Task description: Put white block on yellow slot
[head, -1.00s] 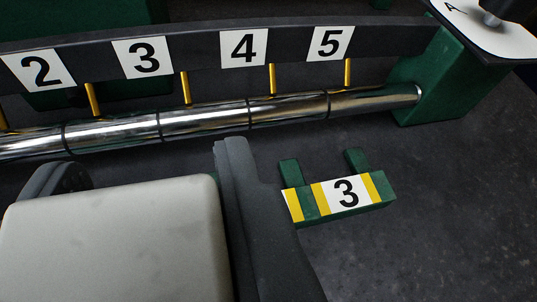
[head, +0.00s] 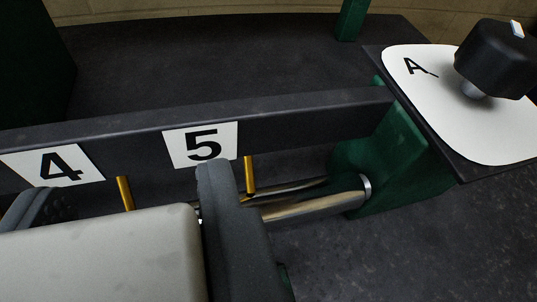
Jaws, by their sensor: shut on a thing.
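A large pale off-white block (head: 100,255) with rounded corners fills the lower left of the head view. My gripper (head: 130,192) has one dark finger on each side of it and is shut on it. The block's far side and underside are hidden. Thin yellow uprights (head: 125,194) stand below the numbered rail, one near the 4 label and another (head: 249,175) near the 5 label, just right of my right finger. I cannot tell which part is the yellow slot.
The dark rail (head: 310,115) carries labels 4 (head: 60,165) and 5 (head: 200,144). A shiny metal bar (head: 315,203) ends at a green support (head: 400,145). A black knob (head: 497,58) stands on a white plate marked A (head: 420,105). Dark floor at lower right is clear.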

